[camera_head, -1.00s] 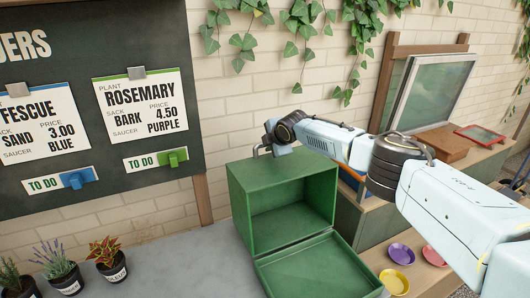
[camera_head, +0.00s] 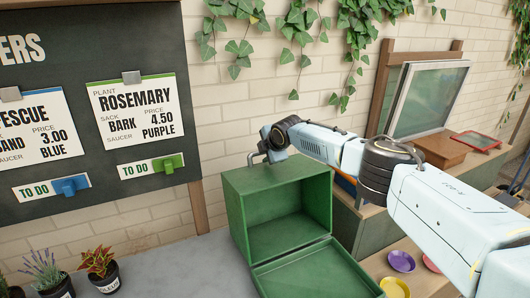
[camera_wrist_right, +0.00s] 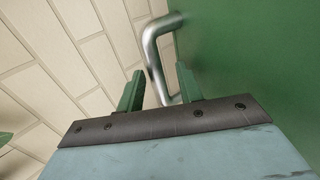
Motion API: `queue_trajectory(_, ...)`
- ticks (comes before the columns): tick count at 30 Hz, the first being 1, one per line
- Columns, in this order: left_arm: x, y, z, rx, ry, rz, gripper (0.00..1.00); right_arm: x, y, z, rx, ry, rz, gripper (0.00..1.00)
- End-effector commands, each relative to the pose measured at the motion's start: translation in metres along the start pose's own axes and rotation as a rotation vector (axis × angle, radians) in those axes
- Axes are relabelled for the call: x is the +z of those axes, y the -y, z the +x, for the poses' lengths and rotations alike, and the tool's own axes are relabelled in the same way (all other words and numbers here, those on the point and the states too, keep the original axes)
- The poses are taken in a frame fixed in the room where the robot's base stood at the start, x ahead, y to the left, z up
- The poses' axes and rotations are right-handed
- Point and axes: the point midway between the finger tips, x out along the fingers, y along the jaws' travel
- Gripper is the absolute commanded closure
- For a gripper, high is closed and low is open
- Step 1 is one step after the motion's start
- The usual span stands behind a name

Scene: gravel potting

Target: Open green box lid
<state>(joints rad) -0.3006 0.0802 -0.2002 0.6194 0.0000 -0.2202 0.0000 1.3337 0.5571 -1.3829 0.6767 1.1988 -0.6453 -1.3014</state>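The green box (camera_head: 235,205) stands on the grey table in the head view, its front open and its interior empty where visible. Its lid (camera_head: 310,272) is folded down and out at the front. A bent metal handle (camera_wrist_right: 150,45) sticks out from a green face in the right wrist view. My right gripper (camera_wrist_right: 160,70) is open, with its two green fingers on either side of the handle's lower part; I cannot tell whether they touch it. In the head view the right gripper is at the box's top back edge, its fingers partly hidden. My left gripper is out of view.
Potted plants (camera_head: 50,274) stand at the lower left. A chalkboard (camera_head: 60,110) with order cards hangs behind.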

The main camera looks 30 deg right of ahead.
Motion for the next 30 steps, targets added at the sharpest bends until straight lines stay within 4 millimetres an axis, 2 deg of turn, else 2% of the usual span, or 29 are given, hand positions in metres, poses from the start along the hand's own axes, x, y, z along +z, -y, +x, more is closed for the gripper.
queue_trajectory(11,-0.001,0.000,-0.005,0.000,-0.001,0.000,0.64,0.001,-0.002,-0.009,0.002,-0.002,-0.002,0.64)
queue_trajectory(20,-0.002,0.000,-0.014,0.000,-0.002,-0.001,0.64,0.001,-0.001,-0.039,0.002,-0.002,-0.002,0.64)
queue_trajectory(30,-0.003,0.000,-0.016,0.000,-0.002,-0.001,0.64,0.001,0.000,-0.085,0.003,0.000,-0.002,0.64)
